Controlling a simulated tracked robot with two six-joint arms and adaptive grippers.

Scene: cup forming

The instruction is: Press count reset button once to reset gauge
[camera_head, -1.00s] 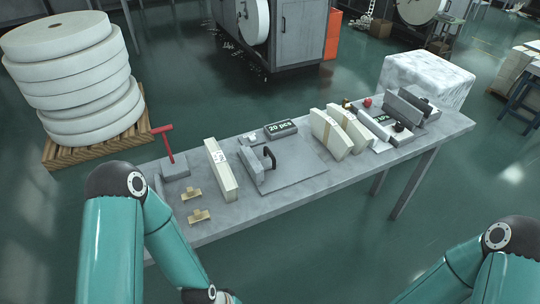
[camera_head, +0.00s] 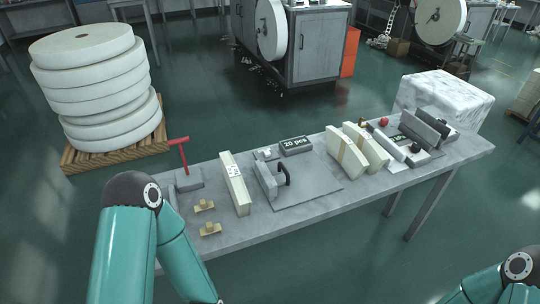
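A grey counter box reading "20 pcs" (camera_head: 295,145) stands near the back edge of the grey table (camera_head: 300,215). In front of it lies a flat grey plate (camera_head: 318,182) with an upright block carrying a dark handle (camera_head: 284,175). A small white piece (camera_head: 266,154) sits left of the counter box. A second small display (camera_head: 398,138) stands farther right, its reading hard to make out. A red knob (camera_head: 384,122) is near it. I cannot tell which part is the reset button. Only my arm links show; both grippers are outside the picture.
A long white block (camera_head: 235,186), two small brass-coloured pieces (camera_head: 206,206) and a red T-handle (camera_head: 180,146) on a grey base are at the table's left. Cream paper stacks (camera_head: 348,152) stand right of the plate. Large paper rolls (camera_head: 95,90) sit on a pallet.

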